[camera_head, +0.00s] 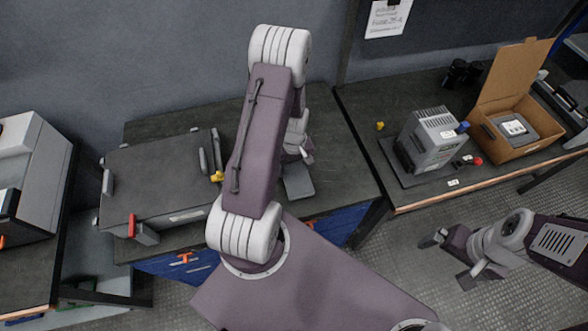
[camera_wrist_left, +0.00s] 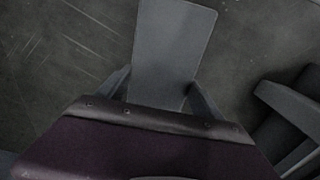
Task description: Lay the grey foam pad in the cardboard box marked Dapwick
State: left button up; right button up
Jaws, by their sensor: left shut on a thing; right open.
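A flat grey pad (camera_head: 298,182) shows just below my left gripper (camera_head: 302,158), over the dark middle bench. In the left wrist view the pad (camera_wrist_left: 175,45) sits between the two fingers, and my left gripper (camera_wrist_left: 158,92) is shut on it. My arm hides part of the gripper in the head view. The open cardboard box (camera_head: 515,153) stands on the right bench, its flap raised at the back. A grey item with a white label lies inside. I cannot read any name on the box. My right gripper (camera_head: 448,256) is open and empty, over the floor at the lower right.
A large dark grey case (camera_head: 160,180) lies on the middle bench, left of my left arm. A grey power unit (camera_head: 432,138) stands on a dark mat left of the box. A gap separates the middle and right benches. A paper sign (camera_head: 389,17) hangs behind.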

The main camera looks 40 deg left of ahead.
aim_at(294, 168)
pick_arm(q)
notch_tip(294, 168, up, 3)
jog(key=d+r, duration=0.7)
jog(key=d, duration=0.4)
jog(key=shift+w+d, duration=0.35)
jog(key=shift+r, duration=0.1)
